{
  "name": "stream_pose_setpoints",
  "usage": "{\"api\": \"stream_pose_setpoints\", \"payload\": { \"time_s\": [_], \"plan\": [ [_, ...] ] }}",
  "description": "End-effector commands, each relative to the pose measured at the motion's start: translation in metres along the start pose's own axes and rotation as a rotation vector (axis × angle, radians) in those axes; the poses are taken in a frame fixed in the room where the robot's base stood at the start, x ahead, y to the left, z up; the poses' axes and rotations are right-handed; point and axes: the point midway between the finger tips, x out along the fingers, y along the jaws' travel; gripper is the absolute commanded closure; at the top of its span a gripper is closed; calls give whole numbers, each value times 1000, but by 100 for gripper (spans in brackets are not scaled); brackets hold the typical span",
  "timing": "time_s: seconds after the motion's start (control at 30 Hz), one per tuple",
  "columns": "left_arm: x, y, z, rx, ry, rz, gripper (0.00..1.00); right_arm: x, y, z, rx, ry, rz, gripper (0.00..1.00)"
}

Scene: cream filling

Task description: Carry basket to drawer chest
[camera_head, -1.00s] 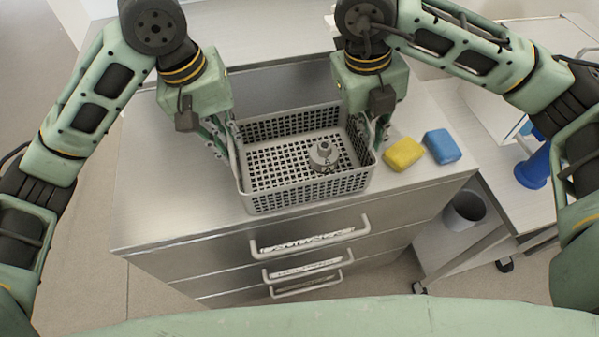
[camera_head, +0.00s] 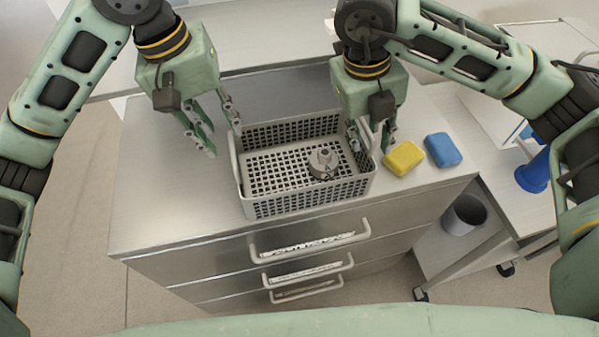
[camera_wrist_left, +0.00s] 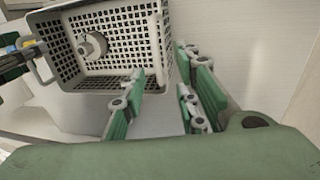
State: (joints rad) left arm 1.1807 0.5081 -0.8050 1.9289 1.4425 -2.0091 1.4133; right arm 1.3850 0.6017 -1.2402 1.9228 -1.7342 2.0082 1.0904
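The grey perforated basket (camera_head: 305,198) stands upright on the metal top of the drawer chest (camera_head: 160,215), with a grey metal part (camera_head: 323,162) inside it. It also shows in the left wrist view (camera_wrist_left: 163,40). My right gripper (camera_head: 371,140) is open at the basket's right end, one finger over the inside and one outside. Whether it touches the rim or handle is unclear.
A yellow block (camera_head: 403,158) and a blue block (camera_head: 442,150) lie right of the basket, close to my right gripper. A trolley with a blue object (camera_head: 534,172) and a grey bin (camera_head: 464,214) stands at the right. The chest top left of the basket is clear.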

Motion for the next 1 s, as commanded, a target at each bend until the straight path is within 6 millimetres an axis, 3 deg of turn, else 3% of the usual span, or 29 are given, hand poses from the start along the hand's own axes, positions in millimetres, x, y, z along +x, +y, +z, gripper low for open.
{"api": "stream_pose_setpoints", "payload": {
  "time_s": [0.1, 0.3, 0.57, 0.77, 1.0],
  "plan": [
    [-27, 0, -1, -1, 6, 1, 71, 0, 0, 0, 0, 0, 0, 73],
    [-58, 0, 0, 0, 3, 1, 71, 0, 0, 0, 0, 0, 0, 73],
    [-72, 0, 1, 1, -1, 1, 71, -5, 0, 0, 1, -2, -1, 73],
    [-72, 0, 1, 1, -1, 2, 71, -34, -1, 1, 1, -6, -2, 73],
    [-72, 0, 0, 1, -1, 2, 71, -83, -1, 1, 3, -6, -2, 73]
  ]
}}
